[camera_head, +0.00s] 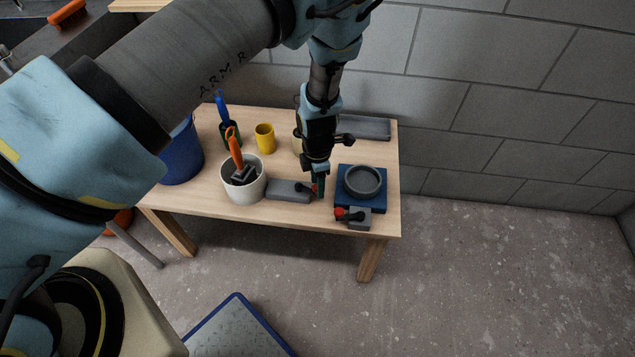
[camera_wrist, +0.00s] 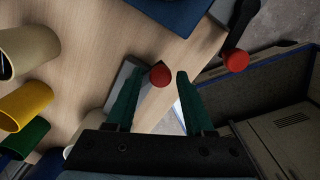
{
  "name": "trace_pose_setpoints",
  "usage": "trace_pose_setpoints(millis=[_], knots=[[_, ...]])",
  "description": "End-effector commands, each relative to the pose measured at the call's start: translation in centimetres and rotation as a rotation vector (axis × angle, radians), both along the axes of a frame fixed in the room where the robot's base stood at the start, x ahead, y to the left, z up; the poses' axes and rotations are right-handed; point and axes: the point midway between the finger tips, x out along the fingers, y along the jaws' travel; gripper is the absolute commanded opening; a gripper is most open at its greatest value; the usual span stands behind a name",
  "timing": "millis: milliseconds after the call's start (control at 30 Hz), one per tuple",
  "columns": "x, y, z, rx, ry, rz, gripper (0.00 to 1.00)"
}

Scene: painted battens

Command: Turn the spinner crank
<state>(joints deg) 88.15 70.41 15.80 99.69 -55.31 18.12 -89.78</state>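A blue square base with a round grey dish (camera_head: 362,182) sits at the table's right end; a corner of the blue base (camera_wrist: 175,12) shows in the wrist view. Beside its front edge is a grey block (camera_head: 359,222) with a dark crank arm and red knob (camera_head: 340,213), also in the wrist view (camera_wrist: 236,60). Left of it lies a longer grey block (camera_head: 288,190) with another red knob (camera_wrist: 160,75). My gripper (camera_head: 319,192) points down there. Its green fingers (camera_wrist: 155,82) are apart, with this knob seen between them; contact cannot be told. Which crank is the spinner's is not certain.
A white pot (camera_head: 245,190) with an orange-handled tool stands left of the long block. A yellow cup (camera_head: 265,138), a blue bucket (camera_head: 181,158) and a grey tray (camera_head: 365,128) are also on the wooden table (camera_head: 200,205). The floor in front right is clear.

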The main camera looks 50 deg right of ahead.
Motion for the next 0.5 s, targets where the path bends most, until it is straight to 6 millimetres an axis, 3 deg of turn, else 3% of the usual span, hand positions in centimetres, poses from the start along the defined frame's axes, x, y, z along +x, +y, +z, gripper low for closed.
trace_pose_setpoints(millis=[333,500], knots=[[0.0,0.0,0.1,0.0,0.001,0.0,0.64],[-0.1,-0.1,1.7,-0.002,0.0,-0.001,0.64]])
